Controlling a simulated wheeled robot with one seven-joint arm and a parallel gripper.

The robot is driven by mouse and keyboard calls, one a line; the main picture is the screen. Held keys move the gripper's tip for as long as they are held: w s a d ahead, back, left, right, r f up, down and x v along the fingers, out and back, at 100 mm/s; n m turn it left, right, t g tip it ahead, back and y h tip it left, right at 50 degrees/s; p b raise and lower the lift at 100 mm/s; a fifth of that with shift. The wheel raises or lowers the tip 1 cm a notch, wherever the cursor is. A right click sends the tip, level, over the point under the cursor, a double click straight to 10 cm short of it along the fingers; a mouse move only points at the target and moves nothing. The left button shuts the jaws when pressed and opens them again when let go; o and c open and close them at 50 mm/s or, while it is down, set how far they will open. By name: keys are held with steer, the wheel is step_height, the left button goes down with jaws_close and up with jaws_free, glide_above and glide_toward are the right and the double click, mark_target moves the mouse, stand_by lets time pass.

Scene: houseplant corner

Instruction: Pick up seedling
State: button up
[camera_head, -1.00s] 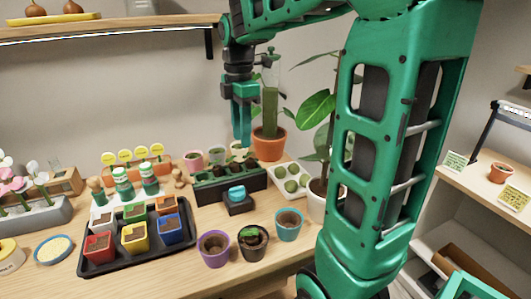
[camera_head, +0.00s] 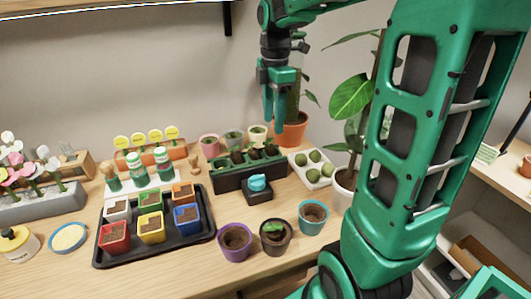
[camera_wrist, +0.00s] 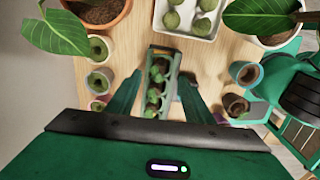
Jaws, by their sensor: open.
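Several small green seedlings stand in soil in a long dark planter tray (camera_head: 228,183) at the back middle of the table. The tray also shows in the wrist view (camera_wrist: 151,72), with the green seedlings (camera_wrist: 153,88) in a row. My gripper (camera_head: 276,128) is above the tray's back right, pointing down, with clear height over it. In the wrist view my gripper (camera_wrist: 160,80) is open and empty, its fingers either side of the tray in the picture. Another green sprout (camera_head: 273,228) is in a dark pot at the table's front.
A purple pot (camera_head: 235,256) and a blue pot (camera_head: 313,228) flank the dark pot. A black tray (camera_head: 120,258) holds several coloured pots at left. A tall potted plant (camera_head: 350,95) and a white tray (camera_head: 318,182) stand near my arm.

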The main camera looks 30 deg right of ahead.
mark_target(270, 145)
step_height(270, 145, down, 3)
steer(key=shift+r, duration=0.1)
steer(key=shift+w+a+f, duration=0.15)
steer(key=shift+f, duration=1.2)
steer(key=shift+w+a+f, duration=0.1)
steer(key=shift+a+f, duration=0.05)
steer(key=shift+f, duration=1.15)
steer(key=c, duration=1.1)
